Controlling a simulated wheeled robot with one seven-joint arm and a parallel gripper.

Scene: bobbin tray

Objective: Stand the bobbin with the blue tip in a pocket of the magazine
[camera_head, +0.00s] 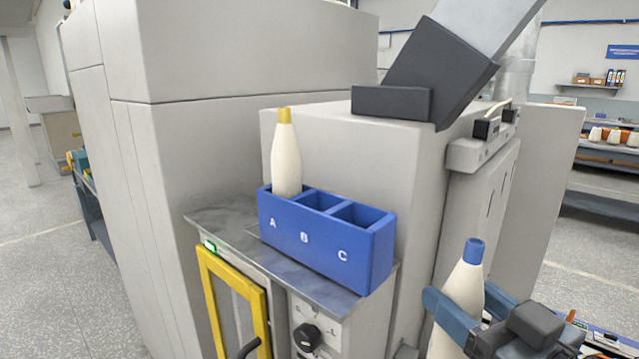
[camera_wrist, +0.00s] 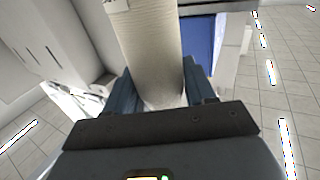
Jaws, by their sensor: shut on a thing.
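The bobbin with the blue tip (camera_head: 463,292) is cream-white and stands about upright in my gripper (camera_head: 462,312), at the lower right of the head view. My gripper is shut on it, and the bobbin's body also fills the middle of the wrist view (camera_wrist: 150,50). The blue magazine (camera_head: 318,249) sits on a metal shelf and has three pockets marked A, B and C. A bobbin with a yellow tip (camera_head: 286,160) stands in pocket A. Pockets B and C look empty. The held bobbin is to the right of the magazine and apart from it.
The metal shelf (camera_head: 225,222) carries the magazine, with a yellow-framed door (camera_head: 228,300) below it. A grey machine body (camera_head: 330,135) rises behind the magazine, with a dark chute (camera_head: 425,75) above it. Racks with more bobbins (camera_head: 610,135) stand far right.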

